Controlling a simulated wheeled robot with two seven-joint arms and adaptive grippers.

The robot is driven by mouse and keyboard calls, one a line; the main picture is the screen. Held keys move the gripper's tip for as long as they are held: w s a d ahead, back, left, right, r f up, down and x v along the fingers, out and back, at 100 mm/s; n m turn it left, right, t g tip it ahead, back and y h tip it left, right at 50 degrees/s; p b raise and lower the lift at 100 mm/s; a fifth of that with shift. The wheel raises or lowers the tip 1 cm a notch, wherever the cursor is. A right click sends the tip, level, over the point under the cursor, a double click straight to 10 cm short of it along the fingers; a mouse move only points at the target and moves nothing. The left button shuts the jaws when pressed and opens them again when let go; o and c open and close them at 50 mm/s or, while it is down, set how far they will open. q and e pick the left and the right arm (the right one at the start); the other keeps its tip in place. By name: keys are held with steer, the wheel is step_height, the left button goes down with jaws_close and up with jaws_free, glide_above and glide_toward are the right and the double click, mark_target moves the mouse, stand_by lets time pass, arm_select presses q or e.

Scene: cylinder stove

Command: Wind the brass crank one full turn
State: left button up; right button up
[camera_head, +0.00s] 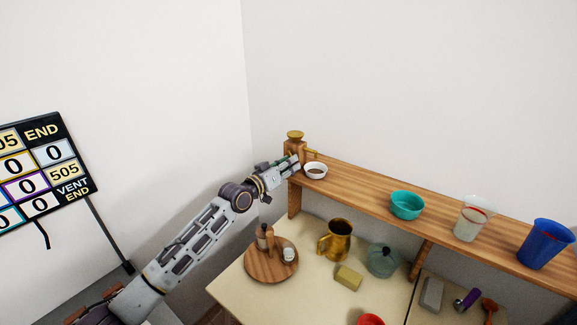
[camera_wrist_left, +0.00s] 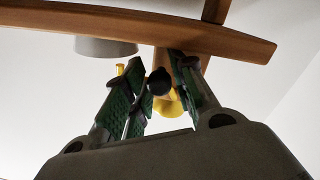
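A wooden grinder (camera_head: 293,148) with a brass top (camera_head: 295,134) stands at the left end of the wooden shelf. Brass of the crank (camera_head: 311,152) shows just right of its body. My left gripper (camera_head: 297,163) is in front of the grinder and hides part of it. The left wrist view appears upside down. There, a dark round knob (camera_wrist_left: 158,81) sits between the green-padded fingers of my left gripper (camera_wrist_left: 160,68), with yellow brass behind it. The fingers look apart around the knob; I cannot tell whether they touch it. My right gripper is not in view.
A white bowl (camera_head: 316,171) stands on the shelf (camera_head: 360,180) close right of my gripper. A teal bowl (camera_head: 406,205), a clear cup and a blue cup are farther right. Below, a table (camera_head: 310,290) holds a round board, brass mug and teapot. A scoreboard (camera_head: 45,170) stands left.

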arm_select(q)
jaws_close()
